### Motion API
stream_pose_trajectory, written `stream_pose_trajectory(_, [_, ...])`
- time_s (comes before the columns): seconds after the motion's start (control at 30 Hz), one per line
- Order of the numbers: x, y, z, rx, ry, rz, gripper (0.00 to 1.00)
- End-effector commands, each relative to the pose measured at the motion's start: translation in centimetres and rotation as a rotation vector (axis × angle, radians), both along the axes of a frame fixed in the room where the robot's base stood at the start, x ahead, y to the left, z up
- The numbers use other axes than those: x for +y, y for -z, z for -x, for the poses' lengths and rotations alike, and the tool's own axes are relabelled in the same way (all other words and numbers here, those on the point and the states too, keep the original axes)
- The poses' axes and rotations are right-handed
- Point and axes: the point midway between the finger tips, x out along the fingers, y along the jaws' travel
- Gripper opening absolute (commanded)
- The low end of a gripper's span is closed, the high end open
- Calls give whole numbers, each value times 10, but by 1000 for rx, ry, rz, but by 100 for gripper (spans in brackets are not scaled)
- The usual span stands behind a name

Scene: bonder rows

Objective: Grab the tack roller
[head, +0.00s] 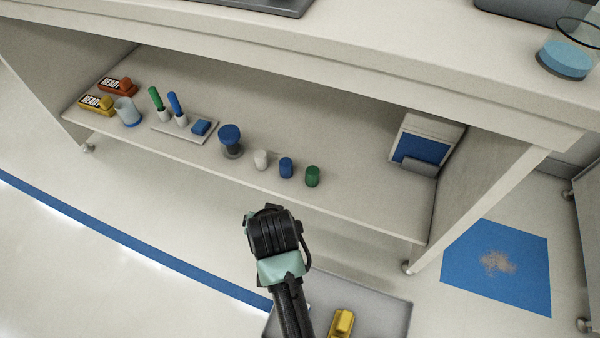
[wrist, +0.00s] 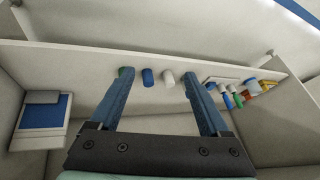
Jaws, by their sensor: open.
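No item is clearly identifiable as the tack roller. One roller-like shape is a grey rounded bar (head: 418,168) at the foot of a white unit with a blue face (head: 422,148), at the shelf's right end. The bar also shows at the left of the wrist view (wrist: 42,97). Another upright item is a blue-topped dark piece (head: 230,138) near the shelf's middle. My gripper (wrist: 157,88) is open and empty, its fingers spread toward the shelf. In the head view my arm's end is in front of the shelf, apart from everything on it; its fingers are hidden there.
White (head: 261,159), blue (head: 286,167) and green (head: 312,176) cylinders stand along the shelf (head: 350,205). Left are a small tray (head: 160,128), a beaker (head: 127,111) and READY blocks (head: 97,104). The worktop (head: 390,50) overhangs the shelf. A blue mat (head: 495,280) lies right.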

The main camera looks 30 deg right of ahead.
Motion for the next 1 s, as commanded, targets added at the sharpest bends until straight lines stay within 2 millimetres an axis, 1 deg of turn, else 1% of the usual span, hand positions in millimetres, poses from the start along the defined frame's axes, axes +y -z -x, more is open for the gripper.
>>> stream_pose_trajectory(0.03, [0,61,22,79,29,-29,80])
stream_pose_trajectory(0.07, [1,83,34,123,45,-46,80])
stream_pose_trajectory(0.1, [2,111,50,179,67,-67,80])
stream_pose_trajectory(0.2, [7,166,87,299,115,-113,80])
stream_pose_trajectory(0.3, [11,205,117,392,154,-146,80])
stream_pose_trajectory(0.4, [15,226,136,449,179,-166,80])
stream_pose_trajectory(0.5, [17,236,146,480,190,-176,80])
stream_pose_trajectory(0.67, [18,250,149,487,193,-179,80])
stream_pose_trajectory(0.9, [17,291,149,485,192,-178,80])
stream_pose_trajectory(1.0, [17,305,148,484,192,-178,80])
